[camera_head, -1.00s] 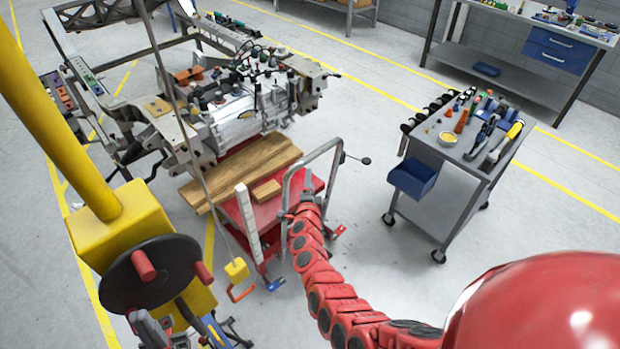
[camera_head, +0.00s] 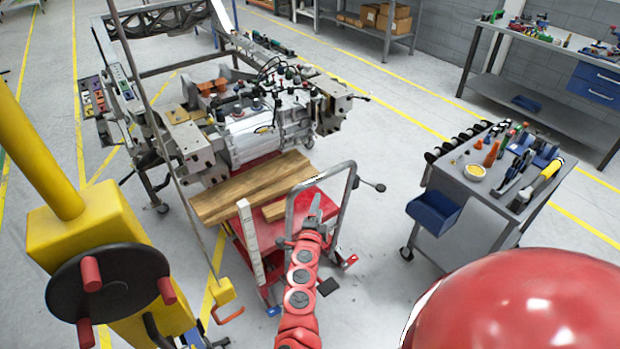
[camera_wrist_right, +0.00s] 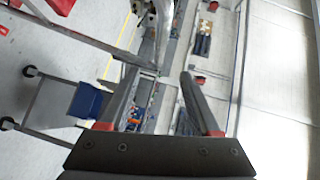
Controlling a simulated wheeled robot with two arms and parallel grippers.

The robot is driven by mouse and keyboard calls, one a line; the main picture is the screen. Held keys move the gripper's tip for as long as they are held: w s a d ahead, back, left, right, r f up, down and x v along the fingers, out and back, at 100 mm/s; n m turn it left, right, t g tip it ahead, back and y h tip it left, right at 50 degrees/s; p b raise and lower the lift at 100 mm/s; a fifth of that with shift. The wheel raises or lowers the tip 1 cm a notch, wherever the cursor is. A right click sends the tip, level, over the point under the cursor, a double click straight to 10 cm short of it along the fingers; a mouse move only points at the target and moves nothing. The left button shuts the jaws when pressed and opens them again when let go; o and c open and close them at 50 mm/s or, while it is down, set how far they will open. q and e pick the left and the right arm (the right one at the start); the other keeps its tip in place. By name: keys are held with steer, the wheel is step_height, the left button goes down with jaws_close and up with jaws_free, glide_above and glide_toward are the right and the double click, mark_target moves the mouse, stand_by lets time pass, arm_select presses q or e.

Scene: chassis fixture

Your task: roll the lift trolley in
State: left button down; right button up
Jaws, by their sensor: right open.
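The red lift trolley (camera_head: 262,232) stands in front of the engine and gearbox assembly (camera_head: 265,128). A wide wooden plank (camera_head: 235,192) and a smaller wooden block (camera_head: 273,212) lie on its platform. Its arched grey push handle (camera_head: 345,185) rises on the near right side. My right gripper (camera_head: 315,205) is open, in front of the platform within the handle's outline; whether it touches the handle cannot be told. In the right wrist view, the right gripper (camera_wrist_right: 163,85) shows two spread fingers with nothing clearly between them. My left gripper is not seen.
A yellow hoist with a black wheel (camera_head: 110,285) stands at the left, its hook block (camera_head: 222,292) hanging near the trolley. A grey tool cart (camera_head: 465,215) with a blue bin (camera_head: 433,212) is at the right. Floor between trolley and cart is mostly clear.

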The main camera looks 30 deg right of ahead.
glide_toward(323, 179)
steer(key=x, duration=0.3)
steer(key=b+x, duration=0.1)
steer(key=x, duration=0.6)
steer(key=shift+f+b, duration=0.1)
steer(key=shift+b, duration=0.2)
steer(key=shift+w+d+f, duration=0.1)
steer(key=shift+w+d, duration=0.05)
steer(key=shift+w, duration=0.1)
steer(key=shift+w+d+b, duration=0.4)
steer(key=shift+d+b, duration=0.05)
steer(key=shift+d, duration=0.05)
jaws_close()
stand_by(0.6)
